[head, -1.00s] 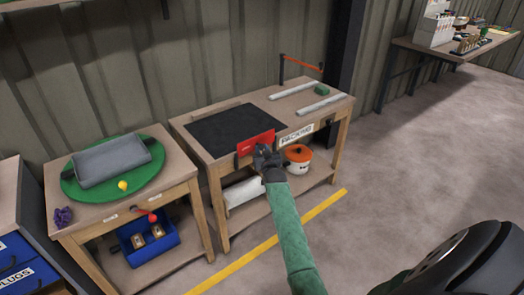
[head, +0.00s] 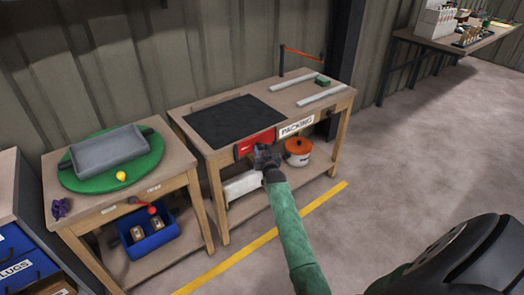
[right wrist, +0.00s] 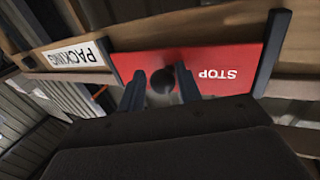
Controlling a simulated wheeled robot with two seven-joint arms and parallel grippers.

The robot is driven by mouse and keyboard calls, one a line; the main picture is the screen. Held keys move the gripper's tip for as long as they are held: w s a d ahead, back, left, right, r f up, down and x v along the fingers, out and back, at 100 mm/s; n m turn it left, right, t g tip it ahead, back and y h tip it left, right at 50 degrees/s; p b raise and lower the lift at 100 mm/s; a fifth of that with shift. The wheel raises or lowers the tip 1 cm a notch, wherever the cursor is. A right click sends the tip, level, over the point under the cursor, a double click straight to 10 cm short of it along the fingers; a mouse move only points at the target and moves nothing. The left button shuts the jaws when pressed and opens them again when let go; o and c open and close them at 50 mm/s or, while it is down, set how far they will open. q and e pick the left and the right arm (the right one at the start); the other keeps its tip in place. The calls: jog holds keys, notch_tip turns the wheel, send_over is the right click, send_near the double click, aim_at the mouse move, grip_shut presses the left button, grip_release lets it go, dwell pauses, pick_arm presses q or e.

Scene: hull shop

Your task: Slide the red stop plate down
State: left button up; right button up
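The red stop plate (head: 254,143) sits at the front edge of the packing bench, its top about level with the bench top. In the right wrist view the red plate (right wrist: 215,66) reads STOP upside down and lies between two dark side guides. A dark round knob (right wrist: 162,80) stands out from its face. My right gripper (head: 264,158) is in front of the plate. Its two fingers (right wrist: 160,90) are apart, one on each side of the knob, with small gaps showing. My left gripper is out of view.
The packing bench (head: 185,118) carries a black mat (head: 235,120) and two pale rails. A white and orange pot (head: 298,153) stands on its lower shelf. A table with a green disc (head: 75,182) and grey tray (head: 110,150) stands at left. Floor at right is clear.

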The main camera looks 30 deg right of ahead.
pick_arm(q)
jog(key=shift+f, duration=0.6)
pick_arm(e)
jog(key=v, duration=0.7)
jog(key=shift+s, duration=0.35)
jog(key=shift+a, duration=0.1)
